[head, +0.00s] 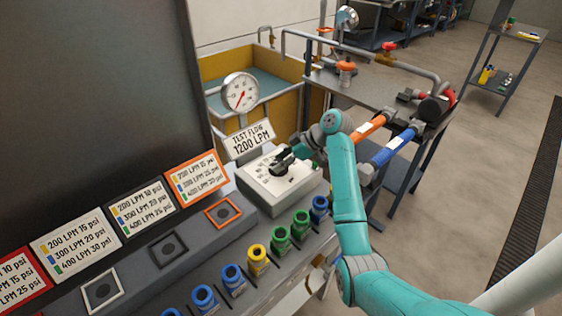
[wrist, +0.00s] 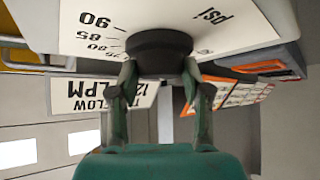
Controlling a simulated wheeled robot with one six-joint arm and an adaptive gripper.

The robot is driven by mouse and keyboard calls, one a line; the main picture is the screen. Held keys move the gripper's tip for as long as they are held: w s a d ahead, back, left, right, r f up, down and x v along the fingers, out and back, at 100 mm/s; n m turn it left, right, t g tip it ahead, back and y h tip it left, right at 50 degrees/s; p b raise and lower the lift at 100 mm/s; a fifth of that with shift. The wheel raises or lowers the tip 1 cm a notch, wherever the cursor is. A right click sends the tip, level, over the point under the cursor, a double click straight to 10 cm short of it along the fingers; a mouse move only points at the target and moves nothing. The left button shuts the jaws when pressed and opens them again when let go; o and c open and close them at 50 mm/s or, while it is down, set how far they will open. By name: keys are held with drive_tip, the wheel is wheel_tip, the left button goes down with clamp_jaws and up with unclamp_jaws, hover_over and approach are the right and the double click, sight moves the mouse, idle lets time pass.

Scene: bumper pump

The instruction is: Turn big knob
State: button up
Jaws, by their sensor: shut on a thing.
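The big knob (wrist: 158,48) is round and black. It stands on a white dial face (wrist: 240,25) printed with "psi" and numbers such as 80, 85 and 90, upside down in the wrist view. My gripper (wrist: 159,72) has one finger on each side of the knob and is shut on it. In the head view my gripper (head: 287,158) reaches over the grey-white dial box (head: 282,197) from the right. My fingers partly cover the knob there. The knob's pointer setting cannot be read.
A "TEST FLOW 1200 LPM" sign (head: 249,138) and a round gauge (head: 240,92) stand behind the box. Colored couplings, including a yellow one (head: 257,260), line the bench front. A pipe table (head: 385,92) is at right. Open floor lies farther right.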

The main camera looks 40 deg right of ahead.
drive_tip(key=shift+m, duration=0.3)
drive_tip(key=m+h, duration=0.1)
drive_tip(key=m+t+h, duration=0.1)
drive_tip(key=m, duration=0.1)
drive_tip(key=m+h, duration=0.1)
drive_tip(key=shift+s+a+m+t+h, duration=0.1)
drive_tip(key=shift+a+m+t+h, duration=0.2)
drive_tip(key=shift+t, duration=0.1)
drive_tip(key=m+h, duration=0.3)
drive_tip(key=m, duration=0.1)
drive_tip(key=shift+m+h, duration=0.3)
drive_tip(key=o, duration=1.2)
drive_tip(key=shift+r, duration=0.1)
